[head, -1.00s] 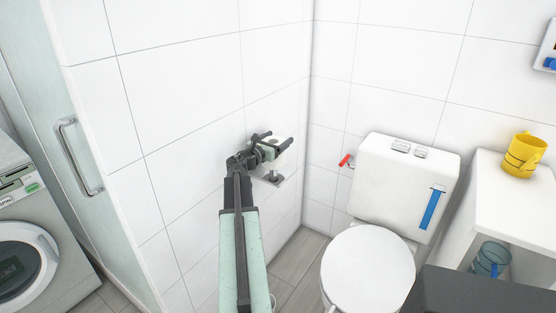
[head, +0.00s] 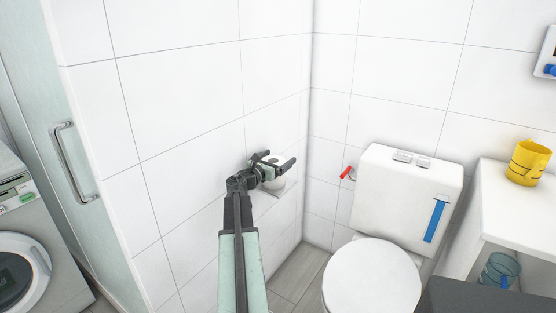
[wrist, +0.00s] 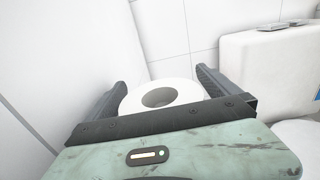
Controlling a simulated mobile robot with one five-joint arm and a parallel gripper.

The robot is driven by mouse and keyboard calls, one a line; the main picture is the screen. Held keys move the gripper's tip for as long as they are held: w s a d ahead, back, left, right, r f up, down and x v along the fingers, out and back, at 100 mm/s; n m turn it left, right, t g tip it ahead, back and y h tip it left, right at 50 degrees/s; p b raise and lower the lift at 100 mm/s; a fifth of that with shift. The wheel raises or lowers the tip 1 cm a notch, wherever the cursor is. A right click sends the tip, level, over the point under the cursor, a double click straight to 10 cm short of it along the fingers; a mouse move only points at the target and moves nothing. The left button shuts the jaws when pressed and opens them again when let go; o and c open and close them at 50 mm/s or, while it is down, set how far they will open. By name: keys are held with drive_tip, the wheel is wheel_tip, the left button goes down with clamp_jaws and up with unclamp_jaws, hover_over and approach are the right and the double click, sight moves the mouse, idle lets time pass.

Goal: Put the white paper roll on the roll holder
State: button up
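The white paper roll (wrist: 133,99) stands upright with its hole facing up in the wrist view, between the two spread fingers of my gripper (wrist: 160,84). Its hole looks grey inside, and I cannot tell whether a post is in it. In the head view my gripper (head: 276,161) is open beside the left tiled wall. The roll (head: 276,184) shows just under the fingers, partly covered by them. It appears to rest on the small plate of the roll holder (head: 289,187) on that wall. Most of the holder is hidden.
A white toilet (head: 372,275) with its cistern (head: 405,200) stands right of my arm, with a red-handled valve (head: 346,172) beside it. A yellow mug (head: 528,163) is on a white shelf unit (head: 500,215). A washing machine (head: 30,250) stands far left.

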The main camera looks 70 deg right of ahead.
drive_tip(key=shift+r, duration=0.1)
drive_tip(key=shift+a+r, duration=0.1)
drive_tip(key=shift+a, duration=0.15)
drive_tip(key=v, duration=1.1)
drive_tip(key=shift+a, duration=0.3)
drive_tip(key=shift+w, duration=0.15)
